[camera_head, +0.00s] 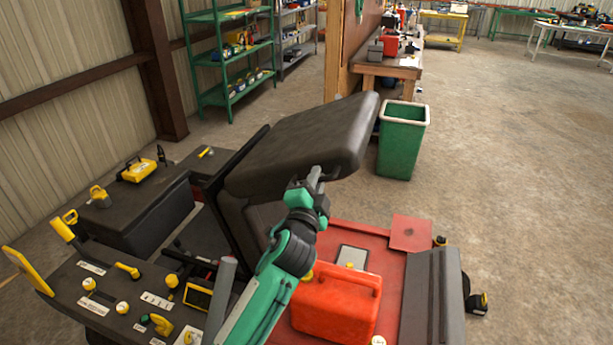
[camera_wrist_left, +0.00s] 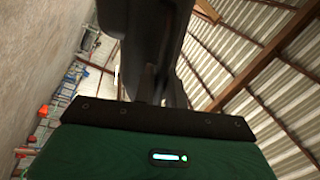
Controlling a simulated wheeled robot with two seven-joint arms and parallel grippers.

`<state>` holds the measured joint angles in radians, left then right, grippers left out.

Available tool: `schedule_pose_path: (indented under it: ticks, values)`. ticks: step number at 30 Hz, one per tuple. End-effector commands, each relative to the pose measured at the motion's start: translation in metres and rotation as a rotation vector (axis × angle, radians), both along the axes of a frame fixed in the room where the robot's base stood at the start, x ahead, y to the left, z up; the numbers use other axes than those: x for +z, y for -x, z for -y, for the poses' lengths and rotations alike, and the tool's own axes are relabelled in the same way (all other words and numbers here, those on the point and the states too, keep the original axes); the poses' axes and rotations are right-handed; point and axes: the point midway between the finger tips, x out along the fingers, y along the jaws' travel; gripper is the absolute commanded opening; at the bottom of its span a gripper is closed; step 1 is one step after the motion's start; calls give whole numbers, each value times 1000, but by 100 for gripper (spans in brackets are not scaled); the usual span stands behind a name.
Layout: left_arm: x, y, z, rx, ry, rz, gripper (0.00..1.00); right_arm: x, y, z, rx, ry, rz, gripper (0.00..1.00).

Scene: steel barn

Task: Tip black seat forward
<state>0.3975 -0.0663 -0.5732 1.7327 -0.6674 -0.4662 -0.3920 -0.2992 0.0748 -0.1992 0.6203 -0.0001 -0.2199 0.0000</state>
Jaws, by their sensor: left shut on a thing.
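The black seat (camera_head: 305,140) is in the middle of the head view, on a machine with a red deck. Its thick cushion is tilted, with one end raised toward the upper right. My left gripper (camera_head: 316,178) is at the near lower edge of the cushion and is shut on the seat there. The fingertips are partly hidden against the dark cushion. In the left wrist view the dark seat (camera_wrist_left: 150,45) fills the space above the green gripper body, and the fingers are hard to tell from it. My right gripper is not in view.
A red box (camera_head: 335,305) stands on the red deck (camera_head: 385,262) below the seat. A control panel (camera_head: 120,300) with yellow levers is at lower left. A green bin (camera_head: 402,143) stands behind the seat. Open concrete floor (camera_head: 530,190) lies to the right.

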Motion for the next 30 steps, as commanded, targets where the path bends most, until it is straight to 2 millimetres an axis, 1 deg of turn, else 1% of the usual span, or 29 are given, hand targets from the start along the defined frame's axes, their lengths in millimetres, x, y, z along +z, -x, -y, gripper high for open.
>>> schedule_pose_path:
  ticks: [1,4,13,14,15,16,26,30]
  values:
    - [3,0,1,-1,1,7,0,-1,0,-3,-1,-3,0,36]
    - [2,1,2,0,-2,8,0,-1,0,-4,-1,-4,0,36]
    - [2,1,1,0,-3,7,0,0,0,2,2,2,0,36]
    - [2,1,1,0,-3,7,18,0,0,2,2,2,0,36]
    - [2,0,1,0,-3,7,26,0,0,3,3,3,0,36]
    - [2,0,1,0,-3,6,31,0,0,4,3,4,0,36]
    - [1,0,0,3,-3,5,31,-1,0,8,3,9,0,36]
    - [-2,5,-1,2,-5,4,31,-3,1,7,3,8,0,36]
